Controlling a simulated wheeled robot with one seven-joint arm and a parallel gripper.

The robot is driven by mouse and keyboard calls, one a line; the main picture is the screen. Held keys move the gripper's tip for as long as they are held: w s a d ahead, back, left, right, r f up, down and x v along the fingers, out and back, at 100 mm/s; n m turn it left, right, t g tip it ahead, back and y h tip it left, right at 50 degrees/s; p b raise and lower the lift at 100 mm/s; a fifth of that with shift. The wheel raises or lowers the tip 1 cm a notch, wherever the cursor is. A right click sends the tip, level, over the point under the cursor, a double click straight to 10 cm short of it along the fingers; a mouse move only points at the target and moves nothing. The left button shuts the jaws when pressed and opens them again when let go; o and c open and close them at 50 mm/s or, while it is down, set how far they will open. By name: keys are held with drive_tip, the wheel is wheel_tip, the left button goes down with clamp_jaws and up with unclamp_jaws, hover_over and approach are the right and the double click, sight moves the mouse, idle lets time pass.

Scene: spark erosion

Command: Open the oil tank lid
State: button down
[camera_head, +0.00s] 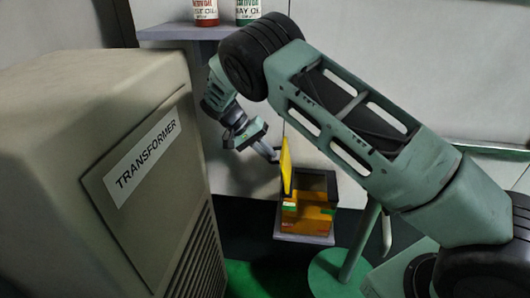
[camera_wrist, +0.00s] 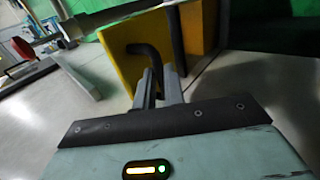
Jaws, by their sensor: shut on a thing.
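The oil tank (camera_head: 308,219) is an open-topped box with yellow-orange sides on a small grey stand. Its yellow lid (camera_head: 286,168) stands nearly upright at the tank's left edge, and the dark opening shows beside it. My gripper (camera_head: 275,156) is at the lid's left face. In the wrist view the lid (camera_wrist: 122,45) fills the upper middle, with a dark bent handle (camera_wrist: 146,56) on it. My gripper (camera_wrist: 158,86) is shut on this handle; the fingers hide its end.
A large beige transformer cabinet (camera_head: 110,225) stands close on the left. A shelf (camera_head: 170,33) with a red bottle (camera_head: 205,12) and a green bottle (camera_head: 248,12) is behind my arm. A green round-based stand (camera_head: 335,272) is right of the tank.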

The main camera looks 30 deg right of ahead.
drive_tip(key=shift+a+f, duration=0.5)
drive_tip(key=shift+f, duration=0.3)
drive_tip(key=shift+a, duration=0.1)
drive_tip(key=c, duration=1.5)
unclamp_jaws()
drive_tip(key=shift+w+a+f, duration=0.1)
drive_tip(key=shift+w, duration=0.15)
drive_tip(key=shift+r, duration=0.25)
